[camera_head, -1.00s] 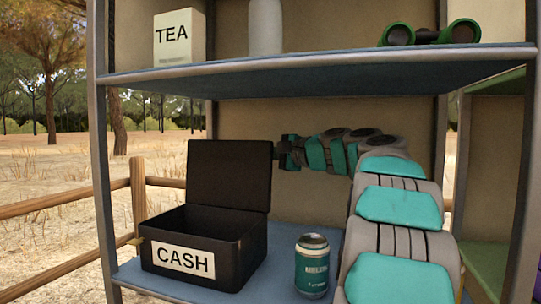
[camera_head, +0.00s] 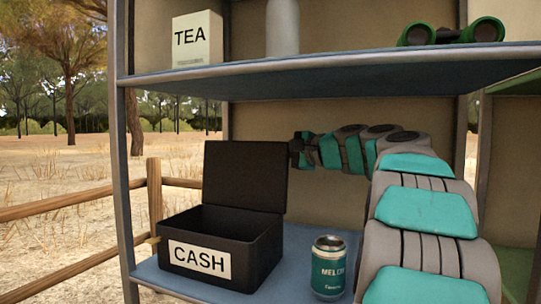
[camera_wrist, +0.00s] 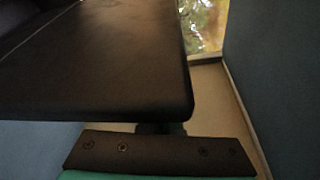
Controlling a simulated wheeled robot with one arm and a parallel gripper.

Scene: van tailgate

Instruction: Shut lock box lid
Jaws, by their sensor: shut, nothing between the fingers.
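The black lock box (camera_head: 262,258) with a "CASH" label stands on the lower shelf in the head view. Its lid (camera_head: 245,176) is raised, roughly upright at the back of the box. In the wrist view the dark lid (camera_wrist: 100,65) fills the upper left, close to the camera. My gripper (camera_head: 296,150) is at the lid's right edge, near its upper part, with its tips hidden behind the lid. In the wrist view my gripper (camera_wrist: 160,129) shows as a dark stub under the lid's edge. It is shut and empty. Whether it touches the lid I cannot tell.
A teal and silver can (camera_head: 329,268) stands right of the box, near my arm. The upper shelf (camera_head: 340,68) above holds a tea box (camera_head: 198,38), a pale bottle (camera_head: 283,27) and green binoculars (camera_head: 452,31). A shelf post (camera_head: 126,160) stands left.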

